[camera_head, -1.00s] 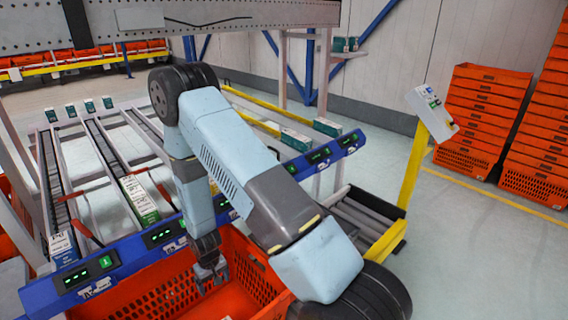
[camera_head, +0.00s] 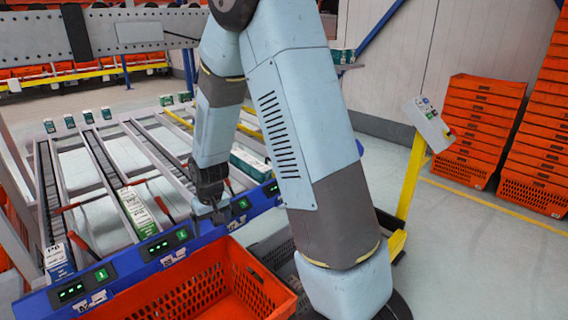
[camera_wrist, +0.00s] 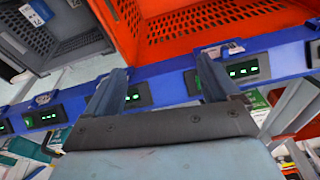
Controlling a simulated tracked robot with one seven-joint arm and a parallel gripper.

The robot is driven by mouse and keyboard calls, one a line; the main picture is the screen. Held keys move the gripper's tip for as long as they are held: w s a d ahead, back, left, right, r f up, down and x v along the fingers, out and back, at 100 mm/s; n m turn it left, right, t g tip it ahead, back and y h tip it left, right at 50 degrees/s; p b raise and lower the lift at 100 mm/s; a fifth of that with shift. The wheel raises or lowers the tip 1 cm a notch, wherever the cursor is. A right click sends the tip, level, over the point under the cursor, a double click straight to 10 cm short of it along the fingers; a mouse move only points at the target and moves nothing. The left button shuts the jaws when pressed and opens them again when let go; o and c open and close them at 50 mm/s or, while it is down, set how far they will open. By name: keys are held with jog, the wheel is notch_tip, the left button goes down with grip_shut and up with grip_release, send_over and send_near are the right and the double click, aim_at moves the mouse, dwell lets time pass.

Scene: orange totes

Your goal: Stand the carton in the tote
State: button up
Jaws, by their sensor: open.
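The orange tote (camera_head: 262,283) stands in front of the blue rail, and the part of its inside that shows is empty. It also fills the top of the wrist view (camera_wrist: 190,40). A green-and-white carton (camera_head: 138,212) lies in a rack lane behind the rail. A white carton with dark print (camera_head: 57,260) is at the front of the leftmost lane, and another carton (camera_head: 248,164) lies behind my arm, partly hidden. My gripper (camera_head: 218,212) is above the blue rail, behind the tote. In the wrist view its two fingers (camera_wrist: 160,82) are apart with nothing between them.
The blue rail (camera_head: 150,248) with lit green displays runs between the lanes and the tote. A grey tote (camera_wrist: 45,40) shows beside the orange one in the wrist view. A yellow post (camera_head: 412,180) with a panel and stacked orange totes (camera_head: 483,125) are at right.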

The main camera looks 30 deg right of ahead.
jog(key=s+d+r+t, duration=0.1)
jog(key=s+d+r, duration=0.2)
jog(key=s+r, duration=0.35)
jog(key=s+d+r+m+t, duration=0.1)
jog(key=s+d+r, duration=0.2)
jog(key=r, duration=0.7)
jog(key=s+d+r+t, duration=0.1)
jog(key=s+d+r, duration=0.2)
jog(key=s+r, duration=0.35)
jog(key=s+d+r+m, duration=0.1)
jog(key=s+d+r, duration=0.1)
jog(key=s+r, duration=0.4)
jog(key=s, duration=0.3)
jog(key=shift+t+h, duration=0.3)
